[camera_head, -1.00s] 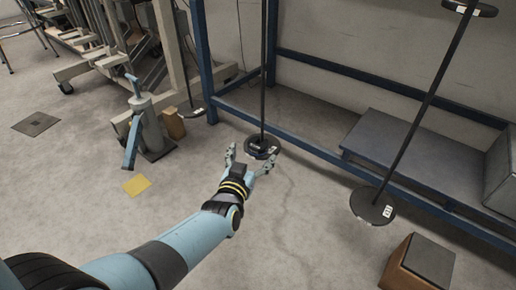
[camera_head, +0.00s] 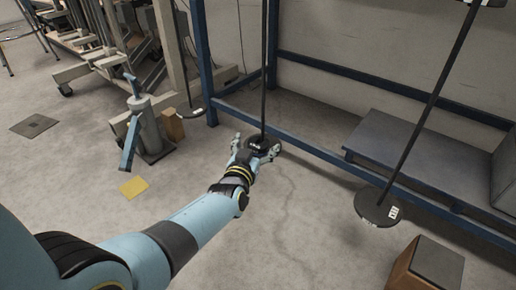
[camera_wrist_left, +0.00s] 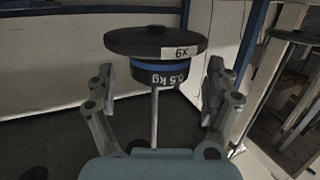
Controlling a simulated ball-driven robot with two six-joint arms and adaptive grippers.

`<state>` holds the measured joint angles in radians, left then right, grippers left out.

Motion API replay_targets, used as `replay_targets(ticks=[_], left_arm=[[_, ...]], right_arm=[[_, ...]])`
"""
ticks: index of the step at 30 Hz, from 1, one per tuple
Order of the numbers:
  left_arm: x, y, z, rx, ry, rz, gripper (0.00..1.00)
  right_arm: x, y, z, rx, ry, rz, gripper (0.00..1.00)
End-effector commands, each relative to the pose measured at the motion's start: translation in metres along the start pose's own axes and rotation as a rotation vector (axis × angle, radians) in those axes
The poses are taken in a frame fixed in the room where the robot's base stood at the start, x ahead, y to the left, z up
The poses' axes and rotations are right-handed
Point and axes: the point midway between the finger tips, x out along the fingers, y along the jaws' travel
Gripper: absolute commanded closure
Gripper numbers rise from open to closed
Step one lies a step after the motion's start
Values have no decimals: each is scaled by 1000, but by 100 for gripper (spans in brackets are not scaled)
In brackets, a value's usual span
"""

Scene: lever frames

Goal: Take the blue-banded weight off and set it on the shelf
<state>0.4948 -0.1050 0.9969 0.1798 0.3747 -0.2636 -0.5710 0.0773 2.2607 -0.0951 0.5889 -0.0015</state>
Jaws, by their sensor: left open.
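The blue-banded weight (camera_wrist_left: 150,68) is a dark cylinder with a blue ring and a 0.5 kg label. In the left wrist view it sits against a wide black disc (camera_wrist_left: 155,41), with a thin grey rod on its other side. In the head view the disc (camera_head: 262,147) hangs at the foot of a long dark rod. My left gripper (camera_head: 257,145) is open around the weight, with a finger on each side and visible gaps. In the left wrist view its fingers (camera_wrist_left: 160,88) stand left and right of it. A low grey shelf (camera_head: 410,150) is at right.
Another dark disc (camera_head: 378,207) hangs on a slanted rod at right. A brown block with a dark top (camera_head: 437,262) stands at lower right. Blue frame rails (camera_head: 320,152) run behind my gripper. A yellow square (camera_head: 134,187) lies on the floor, which is clear in front.

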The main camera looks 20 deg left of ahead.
Motion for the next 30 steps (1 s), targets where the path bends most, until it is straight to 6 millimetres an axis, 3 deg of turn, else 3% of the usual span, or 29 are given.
replay_targets(ticks=[9, 25, 30], left_arm=[[2, 0, -1, 0, 1, 0, 15], [1, 0, 0, 0, 1, 0, 84], [2, 0, -2, 0, 4, 0, 85]], right_arm=[[2, 0, -5, -2, 21, 0, 100], [2, 0, -4, -2, 19, 0, 100], [2, 0, -4, -1, 18, 0, 100]])
